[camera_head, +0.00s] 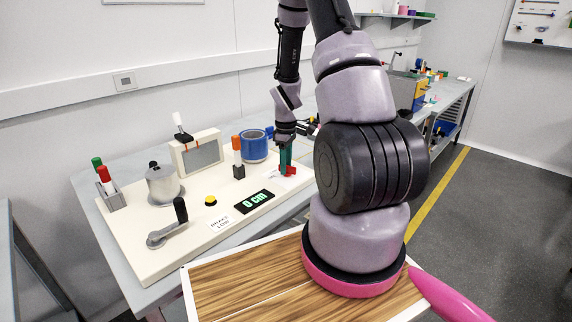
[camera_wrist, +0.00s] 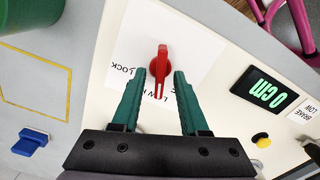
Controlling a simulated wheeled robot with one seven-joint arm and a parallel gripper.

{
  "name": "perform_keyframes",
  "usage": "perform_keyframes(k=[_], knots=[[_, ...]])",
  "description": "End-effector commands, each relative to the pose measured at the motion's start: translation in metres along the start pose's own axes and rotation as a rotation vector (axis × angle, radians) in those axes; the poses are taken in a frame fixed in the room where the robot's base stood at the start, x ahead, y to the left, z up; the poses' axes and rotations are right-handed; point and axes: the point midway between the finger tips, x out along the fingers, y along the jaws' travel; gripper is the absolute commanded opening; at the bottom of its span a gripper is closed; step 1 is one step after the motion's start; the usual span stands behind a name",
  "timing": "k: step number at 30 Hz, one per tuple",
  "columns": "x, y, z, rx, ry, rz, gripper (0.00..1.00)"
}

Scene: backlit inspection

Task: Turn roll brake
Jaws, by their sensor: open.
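The roll brake is a red knob (camera_wrist: 161,65) with a pointed handle, on a white card marked with words such as LOCK and LOW. Its handle points down the wrist view, toward my gripper's palm. My gripper (camera_wrist: 159,75) is open, with one green finger on each side of the red handle and visible gaps between. In the head view my gripper (camera_head: 285,158) points down at the red knob (camera_head: 291,171), which it partly hides. I cannot tell the exact height of the fingertips above the card.
The display (camera_head: 255,201) reads 0 cm, and a card (camera_head: 219,224) beside it reads BRAKE LOW.

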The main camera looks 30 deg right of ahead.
Motion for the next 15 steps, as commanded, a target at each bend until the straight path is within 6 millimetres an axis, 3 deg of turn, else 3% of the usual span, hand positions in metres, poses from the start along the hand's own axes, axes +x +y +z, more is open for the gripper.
perform_keyframes(k=[2, 5, 15], knots=[[-0.0002, 0.0001, 0.0, 0.0, 0.0, 0.0, 0.4], [-0.0003, 0.0001, 0.0, 0.0, 0.0, 0.0, 0.02], [-0.0005, 0.0002, -0.0001, 0.014, 0.0, 0.0, 0.0]])
